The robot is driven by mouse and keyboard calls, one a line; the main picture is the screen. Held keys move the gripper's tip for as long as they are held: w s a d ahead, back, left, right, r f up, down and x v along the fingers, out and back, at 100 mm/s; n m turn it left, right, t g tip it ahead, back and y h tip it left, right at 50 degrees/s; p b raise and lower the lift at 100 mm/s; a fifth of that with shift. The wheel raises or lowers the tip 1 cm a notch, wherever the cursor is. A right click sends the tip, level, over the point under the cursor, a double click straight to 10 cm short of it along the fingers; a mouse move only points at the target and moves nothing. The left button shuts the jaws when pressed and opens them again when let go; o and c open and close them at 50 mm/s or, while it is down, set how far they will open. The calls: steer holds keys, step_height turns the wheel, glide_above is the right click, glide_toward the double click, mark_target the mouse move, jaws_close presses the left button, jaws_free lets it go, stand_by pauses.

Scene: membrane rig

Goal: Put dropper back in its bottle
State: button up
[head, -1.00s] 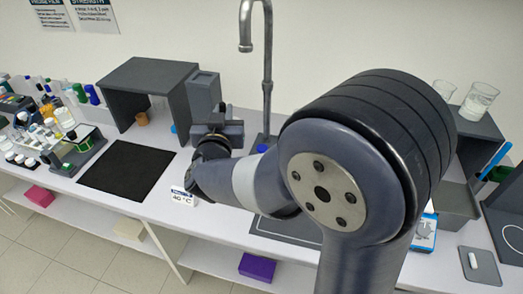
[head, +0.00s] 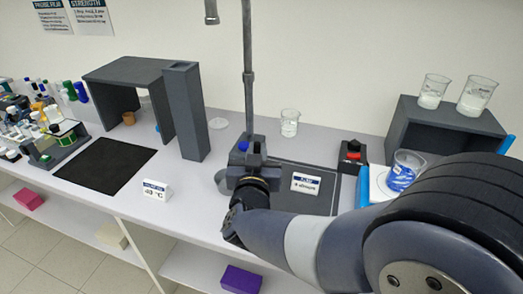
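My gripper (head: 245,165) is over the bench in front of the vertical metal pipe, seen from behind. Its fingertips are hidden, so I cannot tell whether it is open or holds anything. A small blue thing (head: 242,146) shows just above the gripper, at the foot of the pipe. It may be a cap or dropper bulb, but I cannot tell, nor whether it touches the gripper. I cannot make out the dropper or its bottle for sure. Several small bottles (head: 18,112) stand at the far left.
The metal pipe (head: 248,90) rises behind my gripper. A beaker (head: 290,124), a dark mat with a sign (head: 306,184), a red-buttoned box (head: 352,153) and a beaker with blue contents (head: 400,178) are to the right. The black mat (head: 105,165) at left is clear.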

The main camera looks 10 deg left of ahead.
step_height(320, 180, down, 11)
steer(key=b, duration=0.9)
steer(key=shift+f, duration=0.2)
steer(key=shift+f+b, duration=0.1)
steer(key=shift+b, duration=0.25)
stand_by(0.3)
steer(key=shift+o, duration=0.6)
steer(key=o, duration=0.5)
steer(key=s, duration=0.3)
steer(key=s+d, duration=0.1)
steer(key=s, duration=0.6)
steer(key=shift+s+d, duration=0.35)
steer(key=shift+d, duration=0.05)
